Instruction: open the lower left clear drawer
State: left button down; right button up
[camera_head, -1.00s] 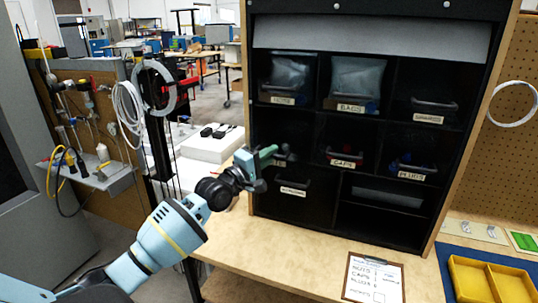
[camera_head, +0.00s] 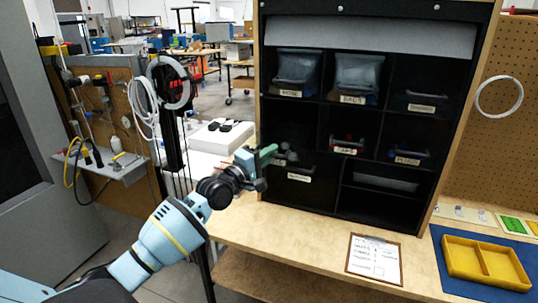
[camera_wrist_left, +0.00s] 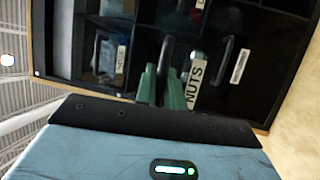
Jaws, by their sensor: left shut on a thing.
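The black cabinet (camera_head: 340,205) holds clear drawers in two rows. The lower left one is the nuts drawer; its NUTS label (camera_wrist_left: 194,82) shows in the left wrist view. My left gripper (camera_head: 268,157) is at the front of that drawer, covering much of it in the head view. In the left wrist view its green fingers (camera_wrist_left: 162,75) are shut on the dark drawer handle (camera_wrist_left: 166,48), beside the label. Whether the drawer stands out from the cabinet is hard to tell. My right gripper is not in view.
Below is a black drawer with its own handle and label (camera_head: 299,178). The caps drawer (camera_head: 347,146) and plugs drawer (camera_head: 408,156) are to the right. A clipboard (camera_head: 375,258) and yellow tray (camera_head: 447,262) lie on the bench in front.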

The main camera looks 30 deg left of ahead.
pick_arm(q)
jog(key=c, duration=1.8)
grip_release()
jog(key=shift+v, duration=3.9)
